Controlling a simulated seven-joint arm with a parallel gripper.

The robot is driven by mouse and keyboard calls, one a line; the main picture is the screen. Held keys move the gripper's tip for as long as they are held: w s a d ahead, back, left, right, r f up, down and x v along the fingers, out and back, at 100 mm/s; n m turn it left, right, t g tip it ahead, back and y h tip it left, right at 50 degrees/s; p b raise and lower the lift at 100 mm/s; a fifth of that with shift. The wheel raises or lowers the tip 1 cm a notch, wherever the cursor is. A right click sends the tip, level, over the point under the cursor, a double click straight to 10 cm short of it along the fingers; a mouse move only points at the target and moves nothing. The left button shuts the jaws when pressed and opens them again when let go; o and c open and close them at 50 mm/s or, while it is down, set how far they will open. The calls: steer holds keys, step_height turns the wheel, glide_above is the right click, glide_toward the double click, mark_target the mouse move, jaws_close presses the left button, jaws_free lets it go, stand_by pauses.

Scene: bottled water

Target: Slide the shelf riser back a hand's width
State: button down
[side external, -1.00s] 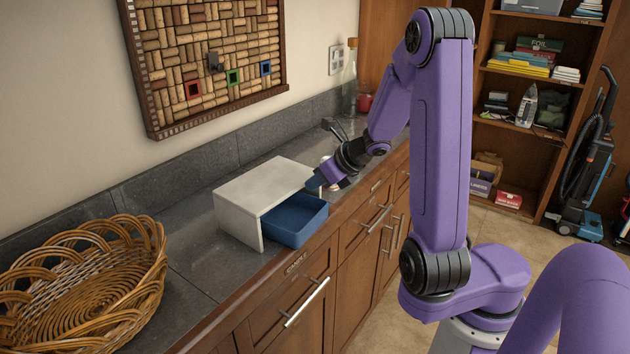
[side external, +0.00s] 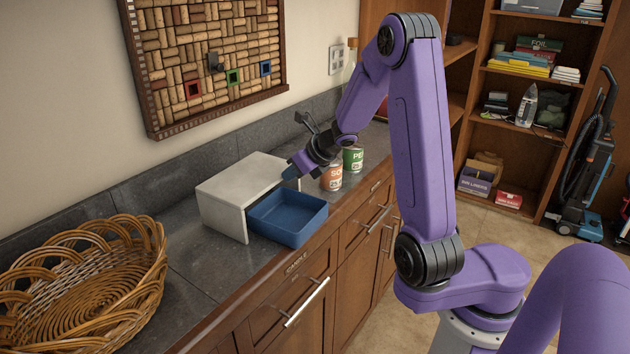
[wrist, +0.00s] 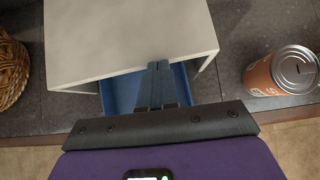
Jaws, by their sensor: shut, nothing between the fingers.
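The white shelf riser (side external: 240,182) stands upright on the dark stone counter, its back toward the wall. A blue bin (side external: 290,222) sits at its open front, mostly out from under the top. My gripper (side external: 290,173) is shut and empty, with its fingertips at the riser's front edge. In the wrist view the riser's top (wrist: 125,35) fills the upper middle, and the closed fingertips (wrist: 158,66) meet its front edge, apparently touching. The blue bin (wrist: 115,95) shows below that edge, partly hidden by my fingers.
An orange-labelled can (side external: 332,178) and a green-labelled can (side external: 353,158) stand right of the riser. A wicker basket (side external: 85,285) is at the left. Bare counter (side external: 185,250) lies between basket and riser. The stone backsplash (side external: 190,165) runs behind.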

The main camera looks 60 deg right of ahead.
mark_target(276, 172)
steer(key=shift+w, duration=1.85)
